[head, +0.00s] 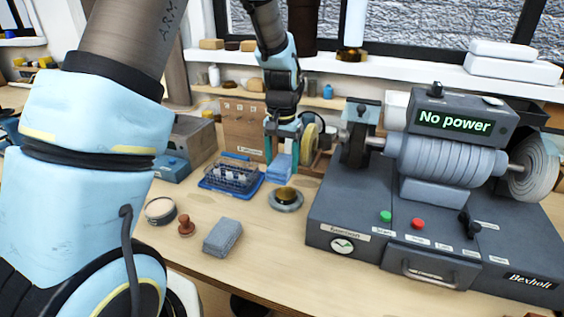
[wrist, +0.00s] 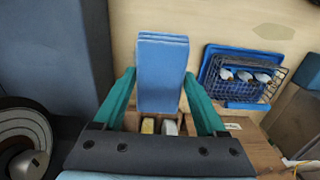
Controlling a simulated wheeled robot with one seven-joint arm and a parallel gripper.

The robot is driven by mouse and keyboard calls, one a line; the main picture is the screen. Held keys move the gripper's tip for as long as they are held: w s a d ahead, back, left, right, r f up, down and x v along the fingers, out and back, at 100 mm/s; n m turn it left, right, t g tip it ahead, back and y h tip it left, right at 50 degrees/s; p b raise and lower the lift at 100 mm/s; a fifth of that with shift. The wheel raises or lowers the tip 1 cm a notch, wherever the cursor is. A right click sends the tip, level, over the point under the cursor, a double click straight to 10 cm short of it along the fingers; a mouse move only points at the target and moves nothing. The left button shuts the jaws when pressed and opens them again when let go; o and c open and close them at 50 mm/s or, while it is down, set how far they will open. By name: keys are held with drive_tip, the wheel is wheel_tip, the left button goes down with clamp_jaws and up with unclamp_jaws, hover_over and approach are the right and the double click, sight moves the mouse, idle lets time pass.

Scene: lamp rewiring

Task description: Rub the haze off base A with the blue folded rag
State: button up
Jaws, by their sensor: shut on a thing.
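The blue folded rag (head: 280,168) is between the teal fingers of my gripper (head: 282,154) in the head view. The wrist view shows the rag (wrist: 162,72) as a stacked light-blue pad, with a finger closed on each side. A round grey base with a brass-coloured ring and dark centre (head: 286,199) stands on the bench just in front of the rag, apart from it. No letter is readable on it, so I cannot tell whether it is base A. Any haze is too small to make out.
A grey machine (head: 440,215) reading "No power" fills the right. A blue tray with a wire basket (head: 232,173) stands left of the rag. A round tin (head: 160,211), a wooden stamp (head: 186,226) and a grey block (head: 222,238) lie nearer. Bench between them is clear.

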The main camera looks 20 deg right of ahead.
drive_tip(key=s+a+r, duration=0.4)
drive_tip(key=r, duration=0.1)
drive_tip(key=shift+s, duration=0.3)
idle(0.4)
drive_tip(key=shift+d, duration=0.1)
